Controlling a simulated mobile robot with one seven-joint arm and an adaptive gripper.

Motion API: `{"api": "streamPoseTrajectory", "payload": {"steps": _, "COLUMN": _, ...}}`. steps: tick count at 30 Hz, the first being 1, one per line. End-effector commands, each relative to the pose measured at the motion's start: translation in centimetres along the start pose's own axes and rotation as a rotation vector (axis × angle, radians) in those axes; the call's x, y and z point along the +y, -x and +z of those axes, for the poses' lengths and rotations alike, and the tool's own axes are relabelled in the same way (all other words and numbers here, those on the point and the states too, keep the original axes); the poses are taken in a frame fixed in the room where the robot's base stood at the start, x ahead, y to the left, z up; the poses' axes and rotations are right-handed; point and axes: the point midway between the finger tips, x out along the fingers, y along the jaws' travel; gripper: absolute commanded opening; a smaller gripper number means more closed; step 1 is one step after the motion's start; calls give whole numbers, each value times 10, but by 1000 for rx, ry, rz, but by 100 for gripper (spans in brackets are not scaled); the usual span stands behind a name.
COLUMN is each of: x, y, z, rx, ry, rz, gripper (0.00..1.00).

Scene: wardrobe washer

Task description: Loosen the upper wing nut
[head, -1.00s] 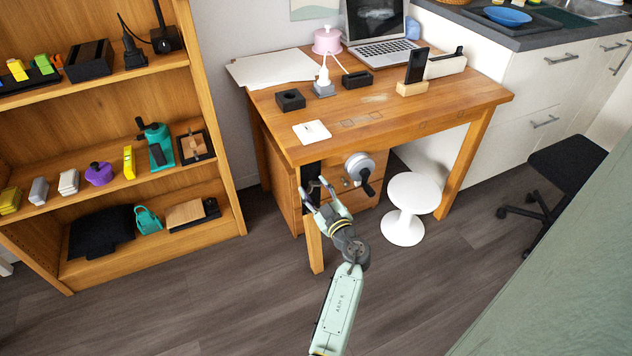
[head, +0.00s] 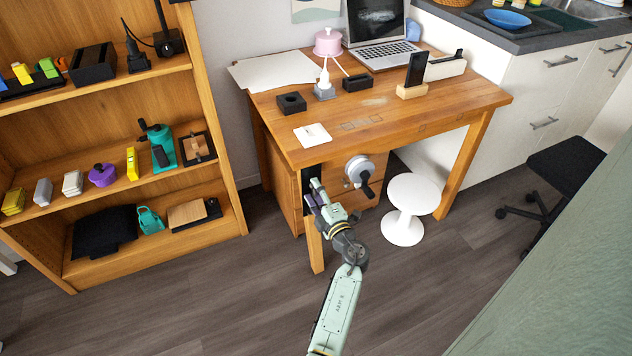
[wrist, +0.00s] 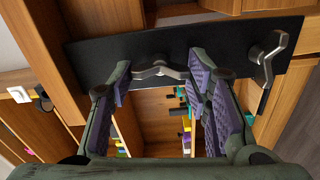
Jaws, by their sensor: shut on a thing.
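A black plate (wrist: 95,56) with two grey metal wing nuts spans the wrist view; in the head view the dark plate (head: 315,169) shows at the left end of the desk. The upper wing nut (wrist: 158,71) is at the middle of the wrist view, which is turned sideways. The lower wing nut (wrist: 267,56) is to the right, clear of the fingers. My gripper (wrist: 160,83) has its purple pads on either side of the upper wing nut and is shut on its wings. In the head view my gripper (head: 312,192) hides the nuts.
A grey round crank wheel (head: 358,169) with a dark handle is just right of my gripper. A white stool (head: 413,194) stands right of it. The wooden desk top (head: 400,112) is above. A wooden shelf (head: 217,130) with several objects stands left. Floor in front is open.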

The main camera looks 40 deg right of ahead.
Motion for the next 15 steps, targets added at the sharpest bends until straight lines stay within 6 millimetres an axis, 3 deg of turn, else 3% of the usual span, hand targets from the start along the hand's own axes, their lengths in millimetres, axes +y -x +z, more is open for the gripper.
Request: {"api": "streamPoseTrajectory", "payload": {"steps": 15, "x": -3, "y": -1, "z": 0, "rx": 1, "ry": 494, "rz": 2, "gripper": 17}}
